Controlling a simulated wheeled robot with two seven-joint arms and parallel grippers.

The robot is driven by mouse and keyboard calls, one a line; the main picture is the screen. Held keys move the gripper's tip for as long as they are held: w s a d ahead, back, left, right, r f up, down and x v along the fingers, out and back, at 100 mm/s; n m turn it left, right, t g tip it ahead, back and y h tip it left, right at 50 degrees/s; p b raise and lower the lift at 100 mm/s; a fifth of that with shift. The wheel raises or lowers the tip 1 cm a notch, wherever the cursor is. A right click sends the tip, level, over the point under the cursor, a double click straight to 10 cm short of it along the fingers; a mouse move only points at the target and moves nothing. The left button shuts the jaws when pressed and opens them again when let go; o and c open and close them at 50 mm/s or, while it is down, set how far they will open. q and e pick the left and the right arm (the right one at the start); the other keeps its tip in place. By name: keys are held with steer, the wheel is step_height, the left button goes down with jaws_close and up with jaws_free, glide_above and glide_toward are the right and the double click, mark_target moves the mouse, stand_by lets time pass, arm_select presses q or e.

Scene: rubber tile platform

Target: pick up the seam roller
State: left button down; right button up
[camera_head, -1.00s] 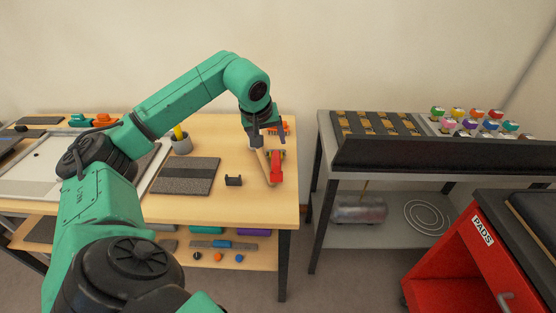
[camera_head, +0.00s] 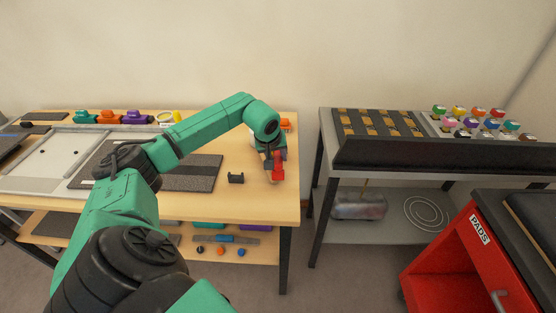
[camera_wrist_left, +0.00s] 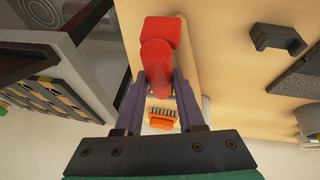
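The seam roller lies near the right end of the wooden bench; its red part (camera_head: 278,170) shows beside my left gripper (camera_head: 267,162). In the left wrist view its red handle (camera_wrist_left: 158,55) lies between the tips of my left gripper (camera_wrist_left: 160,82). The two fingers stand apart, one on each side of the handle; contact cannot be made out. My right gripper is not in view.
A black bracket (camera_head: 236,178) stands left of the roller. An orange brush-like piece (camera_wrist_left: 163,121) lies close behind it. A dark mat (camera_head: 205,172) is further left. The bench's right edge is close, with a gap before the grey rack table (camera_head: 400,178).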

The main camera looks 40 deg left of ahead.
arm_select(q)
steer(key=shift+r, duration=0.15)
steer(key=shift+w+r, duration=0.1)
steer(key=shift+r, duration=0.2)
step_height(320, 180, up, 22)
steer(key=s+r+t+y+p, duration=0.1)
steer(key=t+p, duration=0.1)
steer(key=b, duration=0.3)
glide_above(279, 153)
steer(key=s+d, duration=0.1)
steer(key=s, duration=0.2)
step_height(279, 153, down, 10)
steer(key=shift+m, duration=0.4)
steer(key=f, duration=1)
steer(key=shift+d, duration=0.2)
steer(key=shift+a, duration=0.1)
